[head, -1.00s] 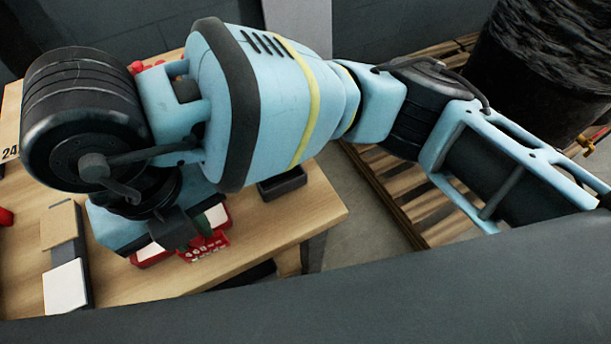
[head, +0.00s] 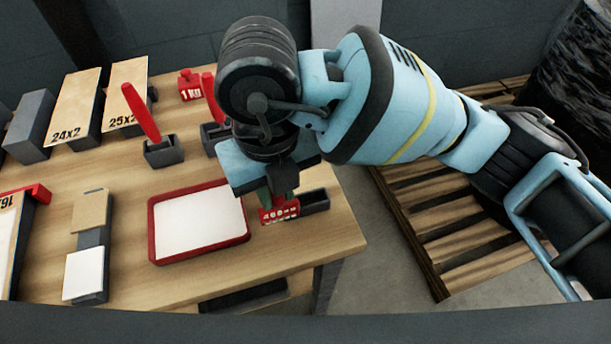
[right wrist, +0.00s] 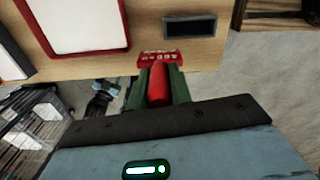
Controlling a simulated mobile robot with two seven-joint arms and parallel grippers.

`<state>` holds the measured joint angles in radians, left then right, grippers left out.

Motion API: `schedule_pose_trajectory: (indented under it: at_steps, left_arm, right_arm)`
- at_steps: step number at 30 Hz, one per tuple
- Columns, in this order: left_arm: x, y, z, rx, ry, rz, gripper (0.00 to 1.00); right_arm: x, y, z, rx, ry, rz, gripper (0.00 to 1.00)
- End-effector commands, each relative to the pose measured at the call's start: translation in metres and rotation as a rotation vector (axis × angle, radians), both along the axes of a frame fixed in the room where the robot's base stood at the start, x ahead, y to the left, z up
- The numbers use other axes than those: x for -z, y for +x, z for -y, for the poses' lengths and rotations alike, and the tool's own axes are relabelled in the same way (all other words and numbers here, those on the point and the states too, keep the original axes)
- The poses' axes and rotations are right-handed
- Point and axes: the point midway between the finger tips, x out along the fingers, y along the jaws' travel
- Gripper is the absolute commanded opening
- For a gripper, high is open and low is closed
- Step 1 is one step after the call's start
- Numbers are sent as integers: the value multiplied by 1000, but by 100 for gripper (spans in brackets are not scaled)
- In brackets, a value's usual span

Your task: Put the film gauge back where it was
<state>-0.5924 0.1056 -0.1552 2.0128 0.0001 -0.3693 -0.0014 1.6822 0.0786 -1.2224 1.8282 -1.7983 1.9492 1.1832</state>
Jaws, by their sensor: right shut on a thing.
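The film gauge (head: 279,211) has a red block with pale lettering. My right gripper (head: 283,186) is shut on its red handle, just in front of the dark holder. In the right wrist view the red handle (right wrist: 159,85) sits between the green fingers (right wrist: 159,92), with the lettered red block (right wrist: 160,57) beyond them. An empty dark holder (head: 316,202) stands at the table's right edge, partly hidden by my gripper. It also shows in the right wrist view (right wrist: 190,17), apart from the gauge. My left gripper is out of view.
A red-rimmed white tray (head: 153,230) lies left of the gauge. Two dark holders with red-handled tools (head: 163,152) (head: 214,140), a red 1 kg weight (head: 190,88) and labelled boxes (head: 75,105) stand behind. A grey two-pad device (head: 91,238) is at left. The table's right edge is close.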

Motion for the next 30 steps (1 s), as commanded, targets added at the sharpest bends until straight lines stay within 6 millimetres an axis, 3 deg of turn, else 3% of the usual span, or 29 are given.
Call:
schedule_pose_trajectory:
  at_steps: [7, 20, 25, 30]
  left_arm:
    - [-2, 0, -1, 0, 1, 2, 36]
    - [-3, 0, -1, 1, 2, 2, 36]
    - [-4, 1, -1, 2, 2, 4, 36]
    - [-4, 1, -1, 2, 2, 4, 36]
  right_arm:
    - [3, 32, 28, 3, 0, 1, 0]
    - [5, 47, 41, 3, -1, 0, 0]
    - [32, 45, 40, -1, -2, -4, 0]
    - [41, 46, 40, -1, 1, 0, 0]
